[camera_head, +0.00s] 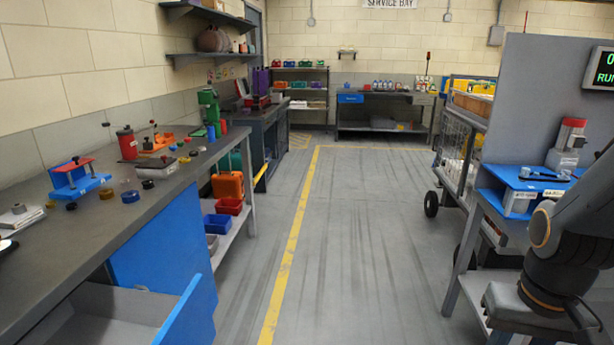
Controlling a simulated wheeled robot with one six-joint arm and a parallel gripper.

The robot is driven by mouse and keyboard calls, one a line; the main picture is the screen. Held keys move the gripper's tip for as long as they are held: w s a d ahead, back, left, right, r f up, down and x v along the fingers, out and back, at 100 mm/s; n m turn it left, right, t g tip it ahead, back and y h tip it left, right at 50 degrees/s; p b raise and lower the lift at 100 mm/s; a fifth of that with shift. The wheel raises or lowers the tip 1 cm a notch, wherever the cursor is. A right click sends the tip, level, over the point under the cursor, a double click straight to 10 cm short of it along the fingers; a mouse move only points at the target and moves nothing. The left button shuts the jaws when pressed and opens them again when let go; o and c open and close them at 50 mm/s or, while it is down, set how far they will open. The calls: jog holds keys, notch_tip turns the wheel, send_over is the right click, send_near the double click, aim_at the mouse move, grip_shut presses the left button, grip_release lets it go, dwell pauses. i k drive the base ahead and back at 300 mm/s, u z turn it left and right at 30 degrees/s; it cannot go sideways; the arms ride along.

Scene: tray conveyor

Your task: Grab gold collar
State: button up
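Several small ring-like collars lie scattered on the left workbench (62,240). A small gold-brown one (106,193) sits just right of the blue and red fixture (78,178); it looks like the gold collar, but it is too small to be sure. A dark collar (130,196) and a black one (147,184) lie near the first. My dark arm shows at the right edge, far from the left bench. My gripper is not in view.
An open blue drawer (188,312) juts from the left bench into the floor space. A red cylinder (127,143) stands on that bench. At right are a blue-topped table (525,178) and a wheeled cage cart (457,150). The middle floor (350,250) is clear.

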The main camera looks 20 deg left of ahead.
aim_at(52, 205)
jog(key=u, duration=0.3)
jog(key=i, duration=1.65)
jog(key=u, duration=1.25)
jog(key=i, duration=0.9)
jog(key=u, duration=1)
